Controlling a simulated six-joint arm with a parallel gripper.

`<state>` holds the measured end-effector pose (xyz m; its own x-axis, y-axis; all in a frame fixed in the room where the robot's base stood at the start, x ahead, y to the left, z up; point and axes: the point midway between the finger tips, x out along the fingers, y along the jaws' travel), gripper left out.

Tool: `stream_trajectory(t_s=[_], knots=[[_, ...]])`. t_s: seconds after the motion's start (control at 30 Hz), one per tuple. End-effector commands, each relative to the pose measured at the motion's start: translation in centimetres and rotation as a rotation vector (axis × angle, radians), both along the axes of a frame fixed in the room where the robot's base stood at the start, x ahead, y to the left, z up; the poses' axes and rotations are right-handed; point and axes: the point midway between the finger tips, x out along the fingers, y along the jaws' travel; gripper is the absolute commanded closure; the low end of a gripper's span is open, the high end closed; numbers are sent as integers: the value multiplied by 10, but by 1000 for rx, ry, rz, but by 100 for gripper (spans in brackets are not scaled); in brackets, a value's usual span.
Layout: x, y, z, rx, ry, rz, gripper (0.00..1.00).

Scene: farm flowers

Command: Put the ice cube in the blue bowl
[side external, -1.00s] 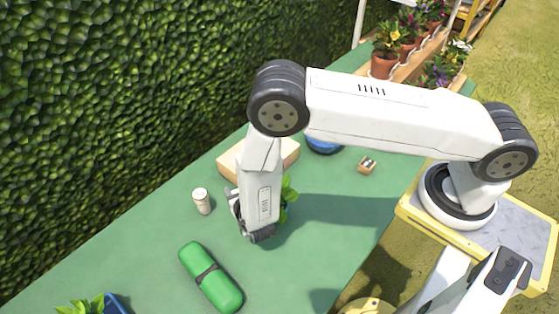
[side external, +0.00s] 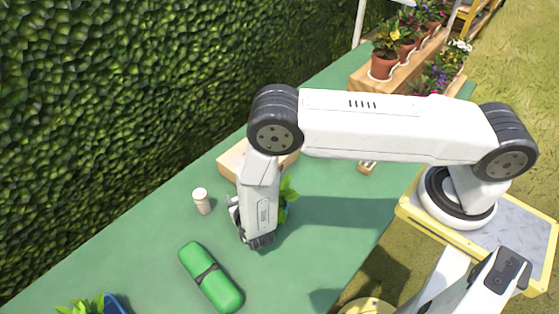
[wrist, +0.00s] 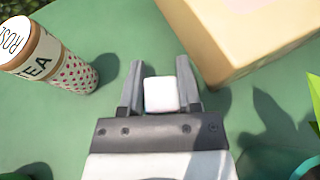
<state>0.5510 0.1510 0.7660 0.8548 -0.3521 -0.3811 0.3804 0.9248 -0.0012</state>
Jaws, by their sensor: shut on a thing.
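The ice cube (wrist: 161,94) is a small whitish cube between the two fingers of my gripper (wrist: 160,82) in the wrist view. The fingers are shut on it, low over the green table. In the side view my gripper (side external: 256,240) points down at the table, and its body hides the cube.
A tea tin (wrist: 68,65) stands left of my gripper, and a pale wooden box (wrist: 235,35) is close at upper right. A leafy plant (side external: 286,199) is beside my wrist. A green case (side external: 211,278) lies in front.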

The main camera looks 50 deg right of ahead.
Motion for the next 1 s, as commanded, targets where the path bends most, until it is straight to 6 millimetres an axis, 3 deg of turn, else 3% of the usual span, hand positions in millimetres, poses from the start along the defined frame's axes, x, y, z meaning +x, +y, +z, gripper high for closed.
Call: stream_trajectory(t_s=[0.03,0.07,0.57,1.0], knots=[[0,0,-1,0,0,0,51],[0,0,-1,0,0,0,42],[-1,1,3,0,1,0,42],[-49,21,24,-1,2,4,42]])
